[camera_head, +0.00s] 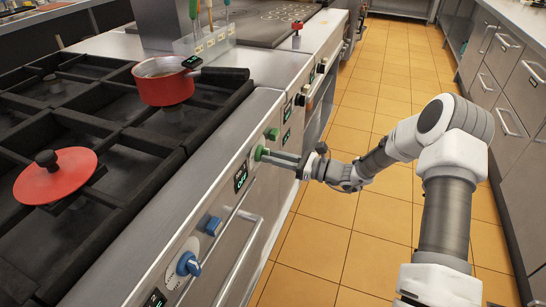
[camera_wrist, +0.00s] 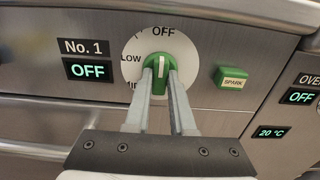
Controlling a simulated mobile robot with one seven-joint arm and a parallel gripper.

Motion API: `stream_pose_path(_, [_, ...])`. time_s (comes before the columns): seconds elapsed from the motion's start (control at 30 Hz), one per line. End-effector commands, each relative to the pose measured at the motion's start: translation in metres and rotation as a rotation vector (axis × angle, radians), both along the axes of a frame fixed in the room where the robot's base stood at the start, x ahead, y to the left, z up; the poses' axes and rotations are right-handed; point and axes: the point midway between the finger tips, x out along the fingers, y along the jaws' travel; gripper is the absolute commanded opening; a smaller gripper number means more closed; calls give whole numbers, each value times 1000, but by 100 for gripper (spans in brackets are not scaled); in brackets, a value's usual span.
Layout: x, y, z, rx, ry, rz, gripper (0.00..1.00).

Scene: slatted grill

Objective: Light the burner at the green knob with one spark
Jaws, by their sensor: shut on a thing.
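The green knob (camera_wrist: 160,73) sits on a white dial on the front panel. Its white line points up at OFF; LOW is marked on the left. My gripper (camera_wrist: 162,77) is shut on the knob, one finger on each side. In the head view my gripper (camera_head: 264,154) reaches the knob from the right, and its fingers hide most of it. The green SPARK button (camera_wrist: 231,79) is right of the dial, untouched; it also shows in the head view (camera_head: 272,133). The No. 1 display (camera_wrist: 88,70) left of the dial reads OFF.
A red pot (camera_head: 163,88) stands on the black grates, with a red lid (camera_head: 56,175) nearer. The tiled aisle (camera_head: 330,230) is clear apart from my arm.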

Motion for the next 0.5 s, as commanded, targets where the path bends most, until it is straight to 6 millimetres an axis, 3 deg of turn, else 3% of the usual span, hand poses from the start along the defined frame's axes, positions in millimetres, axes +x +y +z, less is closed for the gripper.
stream_pose_path(0.5, [0,-1,-3,-61,-161,0,0])
